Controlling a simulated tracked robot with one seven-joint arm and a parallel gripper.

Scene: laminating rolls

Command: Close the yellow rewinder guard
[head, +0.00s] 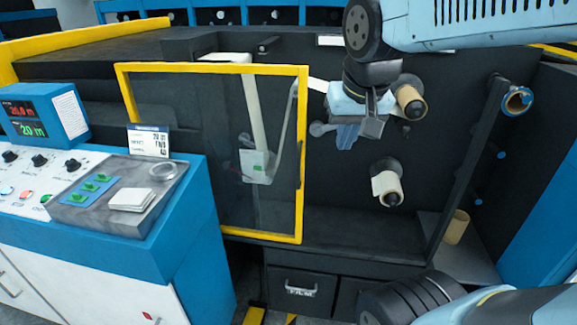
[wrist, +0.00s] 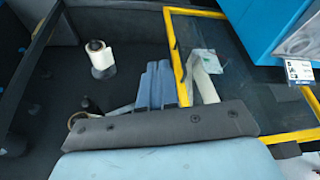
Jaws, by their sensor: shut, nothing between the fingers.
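The rewinder guard (head: 303,120) is a yellow frame around a clear panel, standing across the left part of the dark machine in the head view. A small dark handle (head: 300,172) shows on its right bar. The rolls to the right of it are uncovered. In the wrist view the guard's yellow frame (wrist: 174,42) is right of the fingers. My gripper (head: 346,140) is shut and empty, a little right of the guard's right bar in the head view; its blue fingers (wrist: 155,84) also show in the wrist view. I cannot tell whether they touch the frame.
An upper roll (head: 409,101) and a lower white roll (head: 388,186) stick out of the dark panel near my gripper. A brown core (head: 456,227) stands on a ledge at right. A blue control console (head: 185,215) with a small screen (head: 30,118) stands at front left.

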